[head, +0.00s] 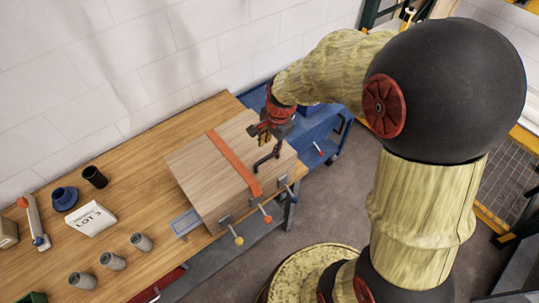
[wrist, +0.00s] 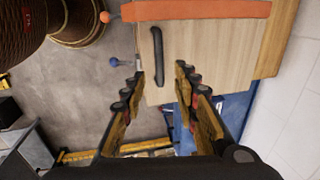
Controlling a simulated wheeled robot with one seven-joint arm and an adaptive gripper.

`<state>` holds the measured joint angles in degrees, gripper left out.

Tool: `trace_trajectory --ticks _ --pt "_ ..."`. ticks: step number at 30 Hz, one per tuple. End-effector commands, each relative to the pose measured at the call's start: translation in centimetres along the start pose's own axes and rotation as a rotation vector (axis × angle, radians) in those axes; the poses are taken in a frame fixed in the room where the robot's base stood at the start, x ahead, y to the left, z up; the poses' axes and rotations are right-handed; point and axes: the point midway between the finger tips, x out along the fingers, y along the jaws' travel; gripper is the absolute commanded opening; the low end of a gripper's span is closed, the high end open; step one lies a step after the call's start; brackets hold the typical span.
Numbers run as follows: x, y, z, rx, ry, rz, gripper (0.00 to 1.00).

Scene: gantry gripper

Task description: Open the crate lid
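The wooden crate (head: 205,195) stands on the workbench with its lid (head: 210,160) lying flat on top. An orange strap (head: 234,163) crosses the lid and also shows in the wrist view (wrist: 200,10). A black bar handle (head: 264,161) sits on the lid to the right of the strap; it is clear in the wrist view (wrist: 158,50). My gripper (head: 272,148) is over the lid's right part, close to the handle. Its fingers (wrist: 161,74) are apart, with the handle's near end between them in the picture. Nothing is visibly gripped; contact cannot be told.
Ball-tipped levers in yellow (head: 239,240), red-orange (head: 267,218) and blue (head: 291,193) stick out from the crate's front. The wooden bench (head: 130,175) holds grey cylinders (head: 113,261), a white labelled bag (head: 92,219) and a blue pot (head: 65,198). A blue cart (head: 318,125) stands right; a white wall is behind.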

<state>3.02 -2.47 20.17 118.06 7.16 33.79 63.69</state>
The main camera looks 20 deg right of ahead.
Motion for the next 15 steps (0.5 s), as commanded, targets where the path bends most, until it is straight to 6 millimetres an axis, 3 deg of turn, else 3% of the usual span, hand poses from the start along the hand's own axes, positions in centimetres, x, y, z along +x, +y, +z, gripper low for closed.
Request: trace_trajectory --ticks 15 --pt "6.8 0.1 0.1 -0.001 -0.001 0.003 0.30"
